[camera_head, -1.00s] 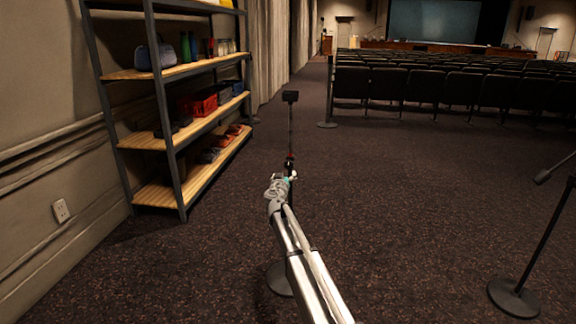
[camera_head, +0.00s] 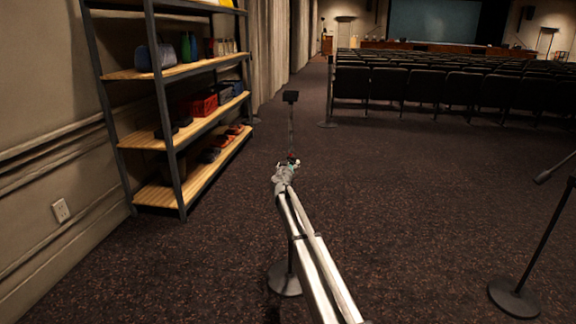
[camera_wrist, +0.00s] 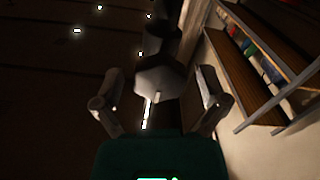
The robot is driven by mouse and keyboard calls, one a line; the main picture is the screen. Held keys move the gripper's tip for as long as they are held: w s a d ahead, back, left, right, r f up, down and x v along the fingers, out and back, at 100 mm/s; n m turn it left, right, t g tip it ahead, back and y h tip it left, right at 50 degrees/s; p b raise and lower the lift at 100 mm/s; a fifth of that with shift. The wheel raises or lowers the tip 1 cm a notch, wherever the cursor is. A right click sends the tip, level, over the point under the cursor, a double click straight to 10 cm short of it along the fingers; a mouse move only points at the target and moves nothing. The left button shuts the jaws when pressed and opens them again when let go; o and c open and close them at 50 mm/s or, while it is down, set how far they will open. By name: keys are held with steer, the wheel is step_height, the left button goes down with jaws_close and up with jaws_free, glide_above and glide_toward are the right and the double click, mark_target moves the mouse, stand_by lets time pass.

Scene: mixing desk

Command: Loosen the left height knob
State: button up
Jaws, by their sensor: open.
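The left stand is a thin dark pole (camera_head: 291,128) with a black block (camera_head: 291,96) on top and a round base (camera_head: 284,281) on the carpet. A small red part (camera_head: 292,155) shows on the pole, just beyond my gripper (camera_head: 291,163). In the wrist view, a grey faceted knob (camera_wrist: 158,77) with a pale central tip lies ahead between the spread fingers of my gripper (camera_wrist: 160,84). The fingers are open, one on each side, and a gap shows beside the knob. In the head view my gripper hides the knob.
A shelf rack (camera_head: 165,135) with bins and bottles stands along the left wall. Another stand (camera_head: 514,297) is at the lower right. Rows of dark seats (camera_head: 440,85) are at the back.

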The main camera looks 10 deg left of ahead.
steer(key=c, duration=1.1)
steer(key=shift+a, duration=0.2)
steer(key=shift+c, duration=0.3)
steer(key=shift+d, duration=0.15)
